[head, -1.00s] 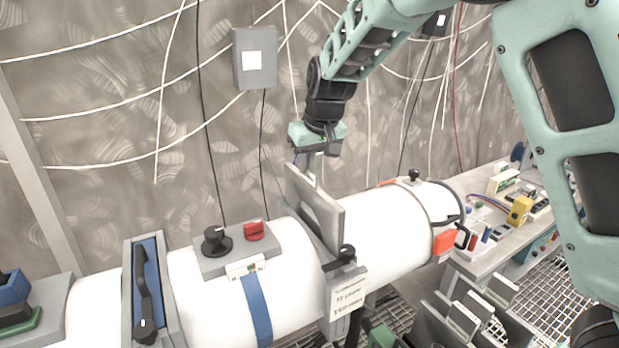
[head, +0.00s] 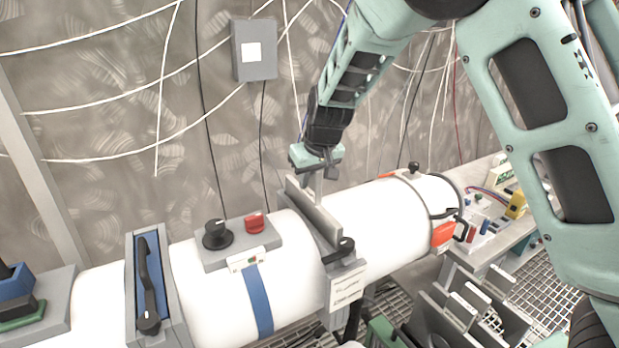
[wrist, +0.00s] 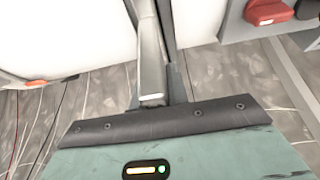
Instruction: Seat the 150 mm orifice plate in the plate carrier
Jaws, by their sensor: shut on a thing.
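My gripper (head: 318,182) is over the white pipe, pointing down, shut on the upright tab of the grey orifice plate (head: 312,208). The plate stands on edge across the pipe at the plate carrier (head: 338,266), a grey collar with a black knob and a label tag. Its upper part shows above the carrier; its lower part is hidden, so I cannot tell how deep it sits. In the wrist view the pale plate tab (wrist: 151,75) runs up from the gripper's edge, between white pipe sections.
A grey block with a black knob (head: 217,234) and red switch (head: 255,223) sits on the pipe left of the carrier. An orange-latched clamp (head: 443,234) is to the right. A rack of plates (head: 468,303) stands low at right, beside a cluttered bench (head: 505,230).

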